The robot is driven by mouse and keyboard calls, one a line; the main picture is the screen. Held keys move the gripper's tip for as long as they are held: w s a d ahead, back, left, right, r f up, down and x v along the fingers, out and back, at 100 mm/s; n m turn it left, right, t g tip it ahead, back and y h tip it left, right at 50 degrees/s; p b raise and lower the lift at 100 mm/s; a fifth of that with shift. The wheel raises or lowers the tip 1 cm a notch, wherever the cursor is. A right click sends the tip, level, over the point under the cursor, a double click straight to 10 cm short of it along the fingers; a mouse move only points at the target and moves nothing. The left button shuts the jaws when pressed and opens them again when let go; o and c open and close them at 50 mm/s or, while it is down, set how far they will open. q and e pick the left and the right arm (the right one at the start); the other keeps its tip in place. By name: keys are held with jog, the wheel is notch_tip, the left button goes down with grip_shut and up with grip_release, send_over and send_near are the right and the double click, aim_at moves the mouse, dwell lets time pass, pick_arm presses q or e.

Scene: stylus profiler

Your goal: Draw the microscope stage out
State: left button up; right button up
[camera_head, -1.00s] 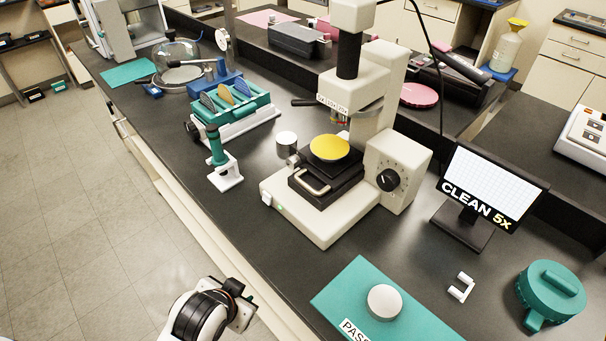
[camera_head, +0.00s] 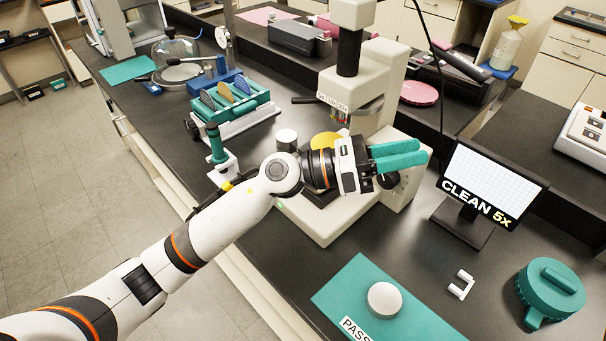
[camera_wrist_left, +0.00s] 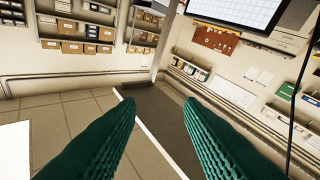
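The cream microscope (camera_head: 380,85) stands on the dark bench in the head view, with a black focus tube above and a pale base (camera_head: 322,228) below. A yellow disc (camera_head: 322,140) on its stage is partly covered by my arm. The black stage (camera_head: 318,199) is mostly hidden, and its handle is not visible. My left gripper (camera_head: 421,153) is above and in front of the stage, its teal fingers pointing right past the control knob. The left wrist view shows the two fingers (camera_wrist_left: 160,108) apart with nothing between them. My right gripper is not in view.
A monitor reading "CLEAN 5x" (camera_head: 490,185) stands right of the microscope. A teal mat (camera_head: 345,290) with a round white piece (camera_head: 384,299) lies in front. A teal rack (camera_head: 245,108) stands to the left. A teal lidded pot (camera_head: 550,295) sits at the right.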

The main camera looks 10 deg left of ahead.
pick_arm(q)
jog(key=w+a+f+m+g+y, duration=0.4)
jog(key=a+f+m+y, duration=0.1)
jog(key=f+m+y, duration=0.5)
jog(key=w+a+r+m+t+y, duration=0.1)
jog(key=w+a+y, duration=0.2)
jog(key=a+y, duration=0.3)
jog(key=w+a+r+m+y, duration=0.1)
jog(key=w+a+m+y, duration=0.15)
jog(key=a, duration=0.65)
jog(key=shift+n+y, duration=0.45)
jog(key=f+p, duration=0.1)
jog(key=f, duration=0.3)
jog(key=w+d+f+p, duration=0.1)
jog(key=f, duration=0.3)
jog(key=f+p, duration=0.1)
jog(key=f, duration=0.3)
jog(key=shift+w+d, duration=0.25)
jog(key=shift+d, duration=0.15)
jog(key=shift+c, duration=0.3)
jog(key=shift+r, duration=0.1)
grip_shut()
